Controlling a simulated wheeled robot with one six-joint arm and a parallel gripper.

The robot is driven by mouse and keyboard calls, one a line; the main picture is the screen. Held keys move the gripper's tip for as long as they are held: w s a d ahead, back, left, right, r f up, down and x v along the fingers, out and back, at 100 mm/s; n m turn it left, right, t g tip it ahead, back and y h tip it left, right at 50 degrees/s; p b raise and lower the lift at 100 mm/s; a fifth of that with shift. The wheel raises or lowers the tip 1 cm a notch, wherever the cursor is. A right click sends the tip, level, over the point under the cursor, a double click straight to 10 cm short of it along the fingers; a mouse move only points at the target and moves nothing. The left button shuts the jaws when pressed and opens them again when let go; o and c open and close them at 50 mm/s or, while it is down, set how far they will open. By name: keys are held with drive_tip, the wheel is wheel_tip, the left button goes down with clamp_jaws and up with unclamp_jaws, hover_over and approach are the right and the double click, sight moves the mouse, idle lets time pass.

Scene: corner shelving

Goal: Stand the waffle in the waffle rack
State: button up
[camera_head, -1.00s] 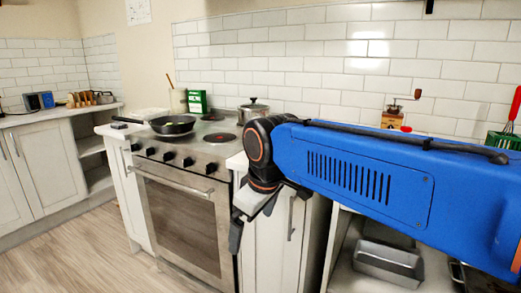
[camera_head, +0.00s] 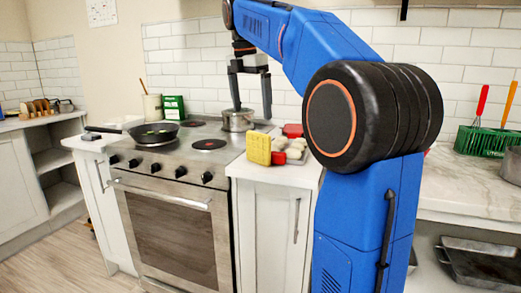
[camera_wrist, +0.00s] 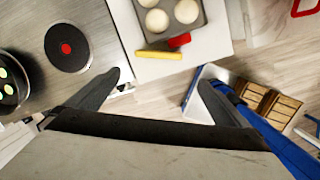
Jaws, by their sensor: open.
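The yellow waffle (camera_head: 258,148) stands on edge near the front of the counter just right of the stove. A small red piece (camera_head: 278,157) sits at its side. In the wrist view the waffle (camera_wrist: 159,55) shows edge-on as a thin yellow bar, with the red piece at its right end. My gripper (camera_head: 250,103) is open and empty, pointing down well above the counter. In the wrist view the waffle lies just ahead of the gap between its fingers (camera_wrist: 162,82). A small rack with upright brown slices (camera_head: 35,107), possibly the waffle rack, stands on the far left counter.
A tray of pale buns (camera_head: 295,148) and a red item (camera_head: 292,130) are close by the waffle. A green utensil basket (camera_head: 485,140) is at right. The left floor is clear.

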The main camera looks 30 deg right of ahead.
sight(256, 134)
drive_tip(key=shift+n, duration=0.5)
drive_tip(key=d+f, duration=0.1)
drive_tip(key=f, duration=0.2)
drive_tip(key=w+d+f, duration=0.1)
drive_tip(key=f, duration=0.3)
drive_tip(key=d+f, duration=0.1)
drive_tip(key=f, duration=0.2)
drive_tip(key=shift+w+f, duration=0.2)
drive_tip(key=shift+f, duration=0.2)
drive_tip(key=shift+w+d+f, duration=0.1)
drive_tip(key=shift+d+f, duration=0.1)
drive_tip(key=shift+f, duration=0.7)
drive_tip(key=shift+d+f, duration=0.15)
drive_tip(key=shift+f, duration=0.7)
drive_tip(key=shift+w+d+f, duration=0.1)
drive_tip(key=shift+d+f, duration=0.1)
drive_tip(key=shift+f, duration=0.7)
drive_tip(key=c, duration=1.1)
drive_tip(key=shift+r, duration=0.1)
